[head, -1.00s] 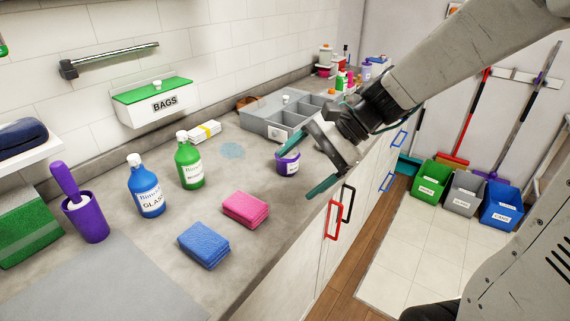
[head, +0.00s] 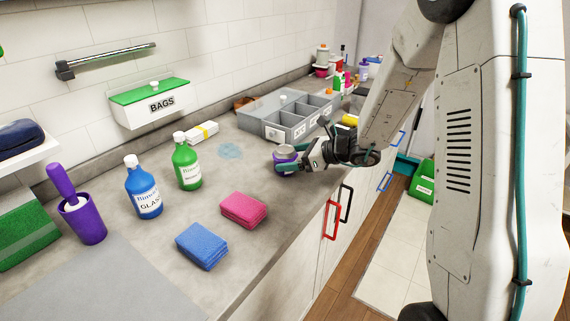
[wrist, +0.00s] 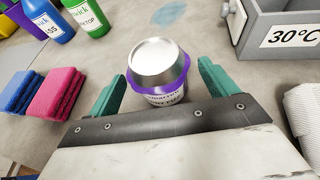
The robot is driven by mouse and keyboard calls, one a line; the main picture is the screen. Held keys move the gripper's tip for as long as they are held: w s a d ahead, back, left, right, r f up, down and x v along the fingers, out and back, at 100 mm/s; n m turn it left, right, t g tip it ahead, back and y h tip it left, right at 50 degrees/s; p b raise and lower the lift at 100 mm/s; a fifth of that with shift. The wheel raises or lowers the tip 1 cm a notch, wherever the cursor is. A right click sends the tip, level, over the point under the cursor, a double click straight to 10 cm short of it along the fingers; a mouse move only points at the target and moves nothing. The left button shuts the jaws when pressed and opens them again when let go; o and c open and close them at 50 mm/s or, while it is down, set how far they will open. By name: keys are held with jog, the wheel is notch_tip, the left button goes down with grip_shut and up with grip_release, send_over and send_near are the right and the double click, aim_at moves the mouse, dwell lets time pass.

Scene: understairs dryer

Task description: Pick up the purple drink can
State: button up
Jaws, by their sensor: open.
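The purple drink can (head: 284,160) stands on the grey counter. In the wrist view the can (wrist: 158,95) shows a silver top, a purple band and a white label with dark print. My gripper (head: 287,162) has come in low from the right in the head view. In the wrist view my gripper (wrist: 160,90) is open, with one teal finger on each side of the can. A gap shows between each finger and the can. The lower part of the can is hidden by the gripper's dark palm edge.
A grey divided box (head: 283,125) with labels stands behind the can. Pink (head: 243,209) and blue (head: 202,245) sponges lie toward the front left. Green (head: 187,162) and blue (head: 144,188) bottles stand at left.

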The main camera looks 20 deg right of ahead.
jog(key=x, duration=0.2)
jog(key=shift+w+a+f, duration=0.15)
jog(key=shift+w+a, duration=0.05)
jog(key=c, duration=1.1)
jog(key=shift+o, duration=0.2)
